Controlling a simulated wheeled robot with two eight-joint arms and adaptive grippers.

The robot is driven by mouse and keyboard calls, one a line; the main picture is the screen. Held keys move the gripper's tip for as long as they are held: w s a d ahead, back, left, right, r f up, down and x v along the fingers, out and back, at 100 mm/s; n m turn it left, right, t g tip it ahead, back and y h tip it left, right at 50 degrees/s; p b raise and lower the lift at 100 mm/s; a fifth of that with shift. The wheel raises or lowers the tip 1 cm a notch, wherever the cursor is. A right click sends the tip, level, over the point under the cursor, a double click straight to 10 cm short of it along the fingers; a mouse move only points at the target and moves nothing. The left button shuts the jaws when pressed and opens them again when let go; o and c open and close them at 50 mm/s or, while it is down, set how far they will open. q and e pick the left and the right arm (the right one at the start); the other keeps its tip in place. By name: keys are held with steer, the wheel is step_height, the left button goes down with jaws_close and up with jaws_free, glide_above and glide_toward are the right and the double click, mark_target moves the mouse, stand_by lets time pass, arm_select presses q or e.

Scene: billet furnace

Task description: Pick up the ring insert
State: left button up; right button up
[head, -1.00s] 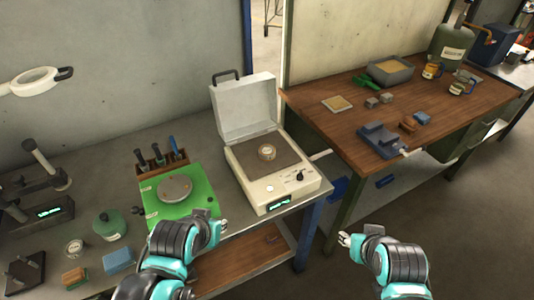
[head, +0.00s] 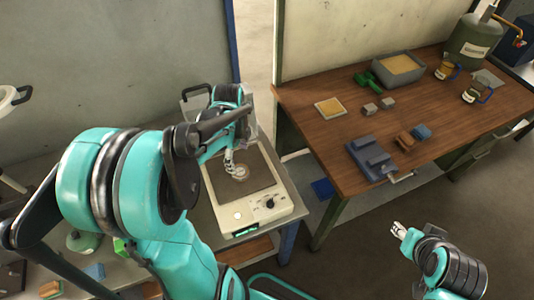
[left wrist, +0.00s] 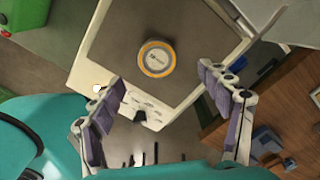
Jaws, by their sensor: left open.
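The ring insert (head: 239,173) is a small round piece with a gold band and a pale labelled centre. It lies on the dark plate of the white lidded furnace unit (head: 257,214). The left wrist view shows the ring insert (left wrist: 157,58) on the dark plate, ahead of the fingertips. My left gripper (head: 229,158) is above the plate, close to the ring insert. In the left wrist view its two fingers (left wrist: 160,83) are spread wide with nothing between them. My right gripper (head: 397,230) hangs over the floor at the lower right, its finger opening too small to judge.
The unit's raised lid (head: 197,104) stands behind my left arm, partly hidden. A wooden bench (head: 330,132) at right holds a grey vise-like block (head: 371,157), a sand tray (head: 398,69) and mugs. My left arm covers much of the left bench.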

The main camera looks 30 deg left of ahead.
mark_target(240, 171)
arm_select(q)
steer(key=shift+w+f, duration=0.15)
steer(key=shift+f, duration=0.1)
steer(key=shift+m, duration=0.3)
steer(key=f, duration=0.2)
steer(key=f+b, duration=0.1)
steer(key=f, duration=0.2)
steer(key=f+b, duration=0.1)
steer(key=f, duration=0.1)
steer(key=shift+s+d+f, duration=0.1)
steer(key=shift+s+f, duration=0.05)
steer(key=shift+s, duration=0.2)
jaws_close()
